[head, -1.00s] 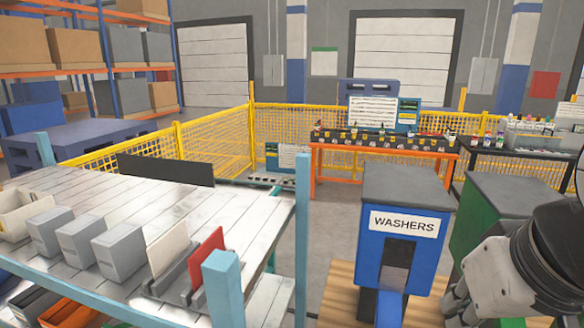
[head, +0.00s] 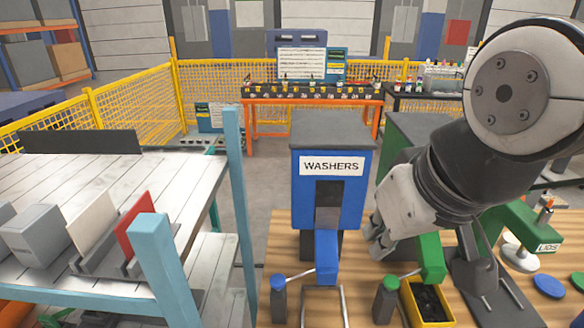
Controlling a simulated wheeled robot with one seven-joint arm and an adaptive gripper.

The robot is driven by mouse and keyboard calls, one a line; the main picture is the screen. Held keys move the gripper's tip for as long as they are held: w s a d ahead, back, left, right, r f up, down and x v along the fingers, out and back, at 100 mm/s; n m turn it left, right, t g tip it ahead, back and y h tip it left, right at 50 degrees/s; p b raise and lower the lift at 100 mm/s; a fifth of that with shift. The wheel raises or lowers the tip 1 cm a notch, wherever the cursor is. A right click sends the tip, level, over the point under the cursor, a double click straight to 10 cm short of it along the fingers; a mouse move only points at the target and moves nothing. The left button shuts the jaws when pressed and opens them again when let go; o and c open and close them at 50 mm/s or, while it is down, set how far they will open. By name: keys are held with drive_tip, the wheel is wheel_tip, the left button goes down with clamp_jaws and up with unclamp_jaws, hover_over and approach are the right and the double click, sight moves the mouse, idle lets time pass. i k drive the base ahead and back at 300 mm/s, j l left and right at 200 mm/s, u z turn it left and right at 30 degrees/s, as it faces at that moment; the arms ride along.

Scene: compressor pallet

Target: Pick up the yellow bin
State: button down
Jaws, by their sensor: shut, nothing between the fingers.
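The yellow bin (head: 408,304) stands on the wooden tabletop at the bottom of the head view, below the green chute (head: 431,258) of a green dispenser. Dark small pieces lie inside it, and its near end reaches close to the picture's lower edge. My gripper (head: 377,242) hangs at the end of my arm, above and to the left of the bin, apart from it. It looks shut and empty. Its fingertips are partly seen and point down beside the green chute.
The blue WASHERS dispenser (head: 330,190) stands left of my gripper. Blue and green levers on posts (head: 278,300) rise from the wooden tabletop (head: 265,270). A LIDS dispenser (head: 535,235) is at right. A metal shelf table (head: 75,185) with a light-blue frame stands left.

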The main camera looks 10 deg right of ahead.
sight(426, 305)
drive_tip(key=k+l+u, duration=0.25)
drive_tip(key=k, duration=0.15)
drive_tip(key=k+u, duration=0.25)
drive_tip(key=k, duration=0.2)
